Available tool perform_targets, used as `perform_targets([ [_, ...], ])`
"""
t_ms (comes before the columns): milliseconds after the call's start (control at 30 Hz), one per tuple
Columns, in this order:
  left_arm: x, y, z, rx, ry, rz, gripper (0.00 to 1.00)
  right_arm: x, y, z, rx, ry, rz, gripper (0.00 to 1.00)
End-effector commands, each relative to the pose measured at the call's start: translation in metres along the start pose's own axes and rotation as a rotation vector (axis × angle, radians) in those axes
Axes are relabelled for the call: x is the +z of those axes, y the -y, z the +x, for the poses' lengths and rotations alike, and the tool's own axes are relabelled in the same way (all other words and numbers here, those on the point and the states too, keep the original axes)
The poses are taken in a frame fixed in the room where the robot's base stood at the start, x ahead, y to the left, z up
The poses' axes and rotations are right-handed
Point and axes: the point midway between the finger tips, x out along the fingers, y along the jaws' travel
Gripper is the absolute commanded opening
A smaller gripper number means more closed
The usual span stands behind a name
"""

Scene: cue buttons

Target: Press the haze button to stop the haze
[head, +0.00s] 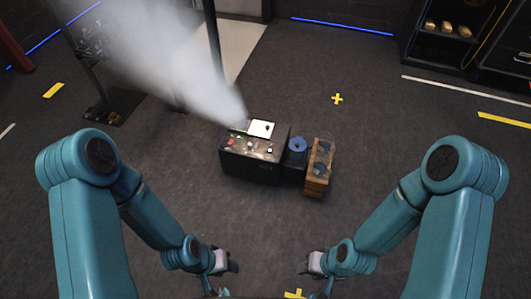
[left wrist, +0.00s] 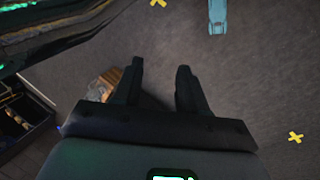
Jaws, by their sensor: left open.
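A black box (head: 240,166) stands on the floor at the centre of the head view. Its top panel carries several small buttons, a red one (head: 231,141) at the left and a pale one (head: 270,150) at the right. They are too small for any label to be read. A white haze plume (head: 205,85) rises from the back of the box toward the upper left. My left gripper (head: 230,262) is in front of the box, apart from it. Its fingers (left wrist: 160,85) are open and empty in the left wrist view. My right gripper (head: 308,265) is in front too; its fingers are unclear.
A dark shelf (head: 446,40) stands at the back right. Dark poles (head: 214,40) rise behind. The floor (head: 400,130) at the right is clear.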

Motion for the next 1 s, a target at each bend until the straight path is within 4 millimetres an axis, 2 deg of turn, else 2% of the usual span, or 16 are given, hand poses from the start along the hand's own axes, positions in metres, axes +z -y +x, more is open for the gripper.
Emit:
perform_targets([
  [33, 0.0, 0.0, 0.0, 0.0, 0.0, 0.0, 0.26, 0.0, 0.0, 0.0, 0.0, 0.0, 0.0, 0.43],
  [100, 0.0, 0.0, 0.0, 0.0, 0.0, 0.0, 0.04, 0.0, 0.0, 0.0, 0.0, 0.0, 0.0, 0.43],
  [133, 0.0, 0.0, 0.0, 0.0, 0.0, 0.0, 0.0, 0.0, 0.0, 0.0, 0.0, 0.0, 0.0, 0.43],
  [1000, 0.0, 0.0, 0.0, 0.0, 0.0, 0.0, 0.0, 0.0, 0.0, 0.0, 0.0, 0.0, 0.0, 0.43],
])
